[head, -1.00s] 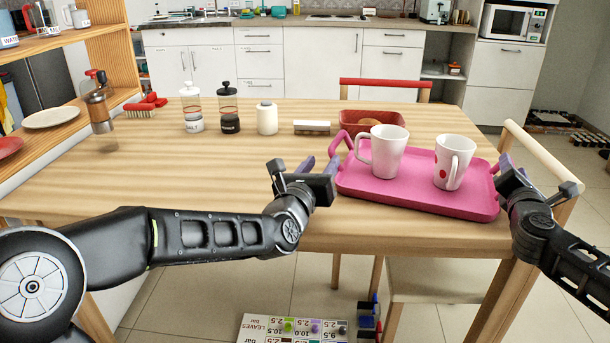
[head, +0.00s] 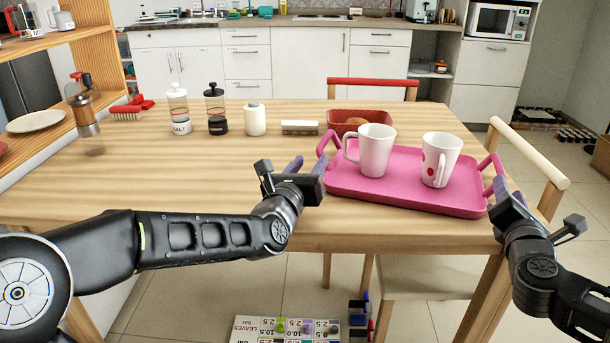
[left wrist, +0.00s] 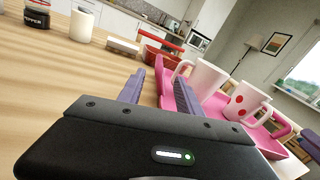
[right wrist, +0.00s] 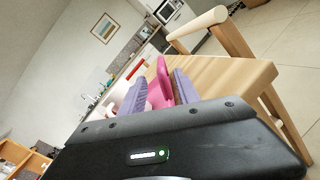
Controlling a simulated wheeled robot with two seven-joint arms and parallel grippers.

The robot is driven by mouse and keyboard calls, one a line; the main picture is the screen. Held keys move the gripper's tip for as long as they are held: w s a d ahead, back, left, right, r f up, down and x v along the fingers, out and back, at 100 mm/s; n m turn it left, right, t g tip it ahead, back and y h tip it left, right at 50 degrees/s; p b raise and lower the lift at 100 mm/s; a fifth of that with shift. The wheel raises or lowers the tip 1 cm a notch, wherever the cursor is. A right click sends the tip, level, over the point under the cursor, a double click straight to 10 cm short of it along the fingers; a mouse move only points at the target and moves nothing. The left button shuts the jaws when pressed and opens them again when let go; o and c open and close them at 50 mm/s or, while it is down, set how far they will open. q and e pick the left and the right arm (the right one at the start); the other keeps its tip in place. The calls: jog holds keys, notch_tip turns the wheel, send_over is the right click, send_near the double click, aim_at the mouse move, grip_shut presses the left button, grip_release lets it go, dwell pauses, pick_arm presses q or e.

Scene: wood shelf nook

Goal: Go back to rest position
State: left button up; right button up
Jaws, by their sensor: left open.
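A pink tray (head: 400,197) with raised handles lies on the wooden table. Two white mugs stand on it, a plain left mug (head: 375,150) and a right mug with a red dot (head: 440,160). My left gripper (head: 308,168) is open and empty, just left of the tray near its left handle (head: 323,147). My right gripper (head: 501,188) is at the tray's right end. In the right wrist view its purple fingers are apart, with the pink right handle (right wrist: 163,78) showing between or beyond them; contact is unclear.
A salt mill (head: 179,110), pepper mill (head: 215,110), white jar (head: 254,120) and red bowl (head: 360,122) stand farther back. A wooden shelf (head: 95,60) is at the left. A chair (head: 530,155) stands at the right. The table's left-middle is clear.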

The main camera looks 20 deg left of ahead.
jog(key=shift+s, duration=0.3)
pick_arm(q)
jog(key=shift+r, duration=0.1)
